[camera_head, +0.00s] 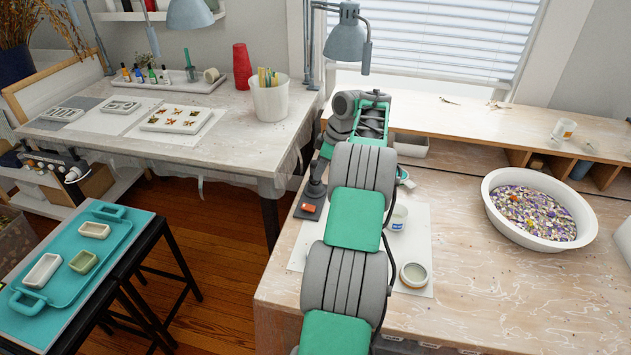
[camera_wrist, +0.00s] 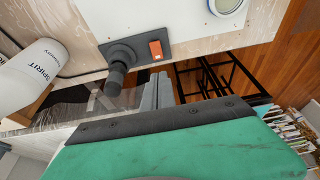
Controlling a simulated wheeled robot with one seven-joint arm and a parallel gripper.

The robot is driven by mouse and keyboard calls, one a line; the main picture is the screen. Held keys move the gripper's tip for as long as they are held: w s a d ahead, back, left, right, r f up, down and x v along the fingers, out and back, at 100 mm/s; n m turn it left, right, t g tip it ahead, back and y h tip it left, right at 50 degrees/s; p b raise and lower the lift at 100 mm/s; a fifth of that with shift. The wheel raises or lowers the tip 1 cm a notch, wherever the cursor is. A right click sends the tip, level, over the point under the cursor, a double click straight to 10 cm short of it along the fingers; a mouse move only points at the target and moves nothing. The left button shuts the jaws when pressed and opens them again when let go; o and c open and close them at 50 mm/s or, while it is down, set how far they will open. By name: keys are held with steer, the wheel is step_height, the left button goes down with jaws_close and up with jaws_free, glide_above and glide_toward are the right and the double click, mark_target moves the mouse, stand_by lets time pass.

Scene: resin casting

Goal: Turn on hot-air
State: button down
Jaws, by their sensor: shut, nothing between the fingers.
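The hot-air tool (camera_wrist: 124,52) has a dark grey base with an upright cylindrical part. An orange switch (camera_wrist: 155,48) sits on its base. In the head view the base (camera_head: 304,212) lies at the left edge of the right bench, with the orange switch (camera_head: 308,207) facing up. My gripper (camera_wrist: 156,80) shows in the wrist view as two grey fingers, shut and empty. Its tips appear just below the switch in that picture; the gap to it is hard to judge. In the head view my arm hides most of the gripper's surroundings, and the fingers cannot be made out.
A white bottle (camera_wrist: 34,72) is at the left in the wrist view. On the right bench, a cup (camera_head: 397,218) and a round dish (camera_head: 414,274) stand on a white sheet (camera_head: 418,240). A white basin (camera_head: 491,211) of colourful bits is farther right. Floor shows left of the bench.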

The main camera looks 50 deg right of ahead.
mark_target(305, 206)
steer(key=shift+w+r, duration=0.1)
steer(key=shift+w, duration=0.2)
steer(key=b+x, duration=0.1)
steer(key=x, duration=1.3)
steer(key=shift+s, duration=0.1)
